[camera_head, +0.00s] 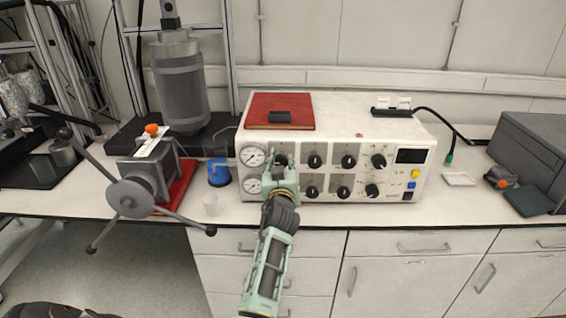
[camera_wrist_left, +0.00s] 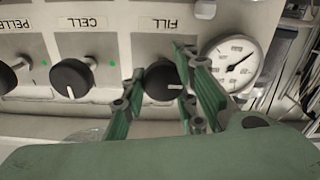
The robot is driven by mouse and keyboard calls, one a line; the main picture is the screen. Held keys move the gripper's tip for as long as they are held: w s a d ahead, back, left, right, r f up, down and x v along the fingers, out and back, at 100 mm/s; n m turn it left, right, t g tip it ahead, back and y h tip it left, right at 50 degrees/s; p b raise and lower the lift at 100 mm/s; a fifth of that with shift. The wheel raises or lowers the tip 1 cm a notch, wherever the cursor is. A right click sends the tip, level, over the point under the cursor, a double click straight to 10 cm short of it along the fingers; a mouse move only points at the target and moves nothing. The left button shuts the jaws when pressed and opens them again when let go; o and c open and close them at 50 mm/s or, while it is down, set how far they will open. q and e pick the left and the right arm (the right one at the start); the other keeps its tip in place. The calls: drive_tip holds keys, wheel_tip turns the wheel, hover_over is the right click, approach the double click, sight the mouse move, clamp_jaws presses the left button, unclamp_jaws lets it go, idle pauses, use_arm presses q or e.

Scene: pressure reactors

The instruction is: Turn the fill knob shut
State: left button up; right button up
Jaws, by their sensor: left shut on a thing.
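The fill knob (camera_wrist_left: 163,80) is a round black knob on the white control panel (camera_head: 335,150), by the upside-down label FILL (camera_wrist_left: 168,22) in the left wrist view. Its white mark lies roughly sideways in that view. My left gripper (camera_wrist_left: 161,84) has its green fingers on either side of the knob and is shut on it. In the head view my left gripper (camera_head: 282,165) reaches up to the panel's left knob column and mostly hides the knob. My right gripper is not in view.
The cell knob (camera_wrist_left: 71,78) is close beside the fill knob. A pressure gauge (camera_wrist_left: 232,62) is on its other side. More black knobs (camera_head: 348,162) fill the panel.

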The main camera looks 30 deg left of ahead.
use_arm(q)
drive_tip(key=shift+d, duration=0.1)
drive_tip(key=c, duration=0.4)
drive_tip(key=shift+r+m, duration=0.1)
drive_tip(key=shift+m, duration=0.2)
drive_tip(key=shift+c, duration=0.2)
drive_tip(key=m, duration=0.4)
drive_tip(key=shift+w+b, duration=0.1)
drive_tip(key=shift+b, duration=0.3)
drive_tip(key=m, duration=0.5)
drive_tip(key=shift+f+m, duration=0.3)
drive_tip(key=shift+m, duration=0.1)
drive_tip(key=m, duration=0.3)
drive_tip(key=shift+f+m+p, duration=0.1)
drive_tip(key=shift+m+p, duration=0.2)
drive_tip(key=shift+p, duration=0.05)
drive_tip(key=m, duration=0.3)
drive_tip(key=shift+s+f+p, duration=0.15)
drive_tip(key=shift+s+p, duration=0.05)
drive_tip(key=shift+p, duration=0.2)
drive_tip(key=shift+m, duration=0.5)
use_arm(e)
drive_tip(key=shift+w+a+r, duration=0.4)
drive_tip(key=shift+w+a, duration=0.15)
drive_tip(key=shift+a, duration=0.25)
use_arm(q)
drive_tip(key=shift+a+f, duration=0.2)
